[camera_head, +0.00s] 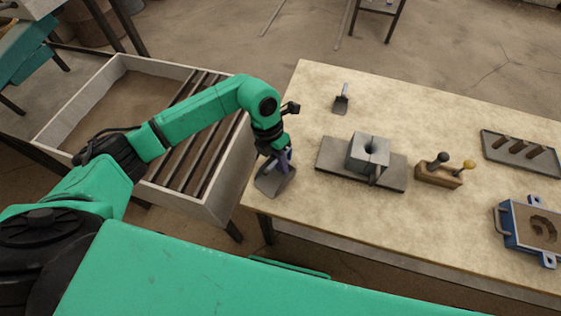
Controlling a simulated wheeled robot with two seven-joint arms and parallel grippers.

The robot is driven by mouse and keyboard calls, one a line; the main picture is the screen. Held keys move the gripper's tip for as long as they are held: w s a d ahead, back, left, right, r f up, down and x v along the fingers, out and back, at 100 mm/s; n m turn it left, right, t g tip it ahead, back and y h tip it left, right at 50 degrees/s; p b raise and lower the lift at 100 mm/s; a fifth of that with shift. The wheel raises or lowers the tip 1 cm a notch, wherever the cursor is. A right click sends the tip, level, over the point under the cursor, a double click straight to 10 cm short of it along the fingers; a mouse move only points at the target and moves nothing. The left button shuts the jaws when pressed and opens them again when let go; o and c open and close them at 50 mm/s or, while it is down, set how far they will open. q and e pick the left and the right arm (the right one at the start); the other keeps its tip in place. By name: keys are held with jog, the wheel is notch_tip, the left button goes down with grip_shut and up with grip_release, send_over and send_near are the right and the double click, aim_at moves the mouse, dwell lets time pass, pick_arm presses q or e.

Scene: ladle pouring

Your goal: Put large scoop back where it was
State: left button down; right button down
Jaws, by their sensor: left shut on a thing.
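The large scoop (269,184) has a grey metal pan and is at the left edge of the pale table (305,220). My left gripper (283,157) is shut on its upper part, where a purplish piece shows between the fingers. I cannot tell whether the pan touches the table top or hangs just above it. My right gripper is not in view.
A grey block mould (368,153) on a metal plate stands right of the scoop. Beyond it are a wooden holder (439,177) with two knobbed tools, a dark tray (522,153) and a blue-framed sand mould (533,226). A sand bin (128,97) with bars stands left of the table.

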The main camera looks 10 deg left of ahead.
pick_arm(q)
jog(key=c, duration=0.9)
grip_release()
jog(key=b+v, duration=0.2)
jog(key=v, duration=1)
jog(key=shift+r, duration=0.1)
